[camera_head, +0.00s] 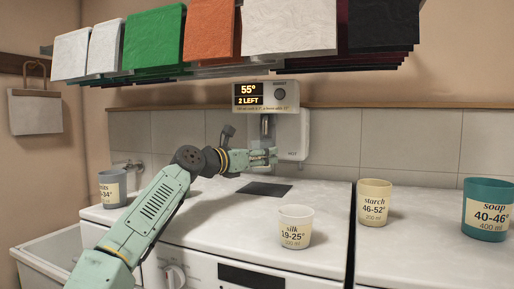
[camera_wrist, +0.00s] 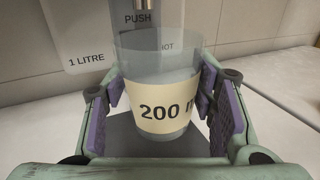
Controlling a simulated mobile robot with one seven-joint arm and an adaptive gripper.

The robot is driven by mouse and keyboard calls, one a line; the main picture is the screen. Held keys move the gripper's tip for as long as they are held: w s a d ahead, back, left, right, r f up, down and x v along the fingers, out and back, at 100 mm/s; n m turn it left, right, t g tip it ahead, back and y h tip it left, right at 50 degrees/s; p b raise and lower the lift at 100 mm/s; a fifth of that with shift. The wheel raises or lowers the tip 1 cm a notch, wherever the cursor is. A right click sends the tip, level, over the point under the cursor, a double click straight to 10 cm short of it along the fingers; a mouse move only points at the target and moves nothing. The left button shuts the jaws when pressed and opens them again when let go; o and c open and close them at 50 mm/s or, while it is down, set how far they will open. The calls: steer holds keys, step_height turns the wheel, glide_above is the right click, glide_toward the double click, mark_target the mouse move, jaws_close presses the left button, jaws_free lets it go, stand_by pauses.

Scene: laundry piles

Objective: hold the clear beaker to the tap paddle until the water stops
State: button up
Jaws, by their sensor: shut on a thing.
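The clear beaker (camera_wrist: 165,112) has a cream label reading 200 and stands upright between the purple-padded fingers of my gripper (camera_wrist: 162,86) in the wrist view. My gripper is shut on it. The PUSH paddle (camera_wrist: 139,18) is just behind the beaker's rim; I cannot tell whether they touch. In the head view my gripper (camera_head: 263,158) is under the tap (camera_head: 266,126) of the white wall dispenser (camera_head: 292,138), and the beaker is hard to make out there. The display (camera_head: 262,96) reads 55° and 2 LEFT. I cannot make out a water stream or the fill level.
A grey cup (camera_head: 112,190) is left behind my arm. A dark plate (camera_head: 265,188) lies below the tap. Folded cloths (camera_head: 290,25) hang over a shelf above.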

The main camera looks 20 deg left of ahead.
steer(key=shift+w+p, duration=0.45)
steer(key=shift+w, duration=0.15)
steer(key=shift+w+d+p, duration=0.1)
steer(key=shift+w+p, duration=0.85)
steer(key=shift+p, duration=0.1)
steer(key=shift+s, duration=0.1)
stand_by(0.7)
steer(key=shift+s+f+b, duration=0.15)
steer(key=shift+s+b, duration=1.05)
steer(key=shift+b, duration=0.1)
steer(key=shift+s+b, duration=0.85)
steer(key=shift+s, duration=0.4)
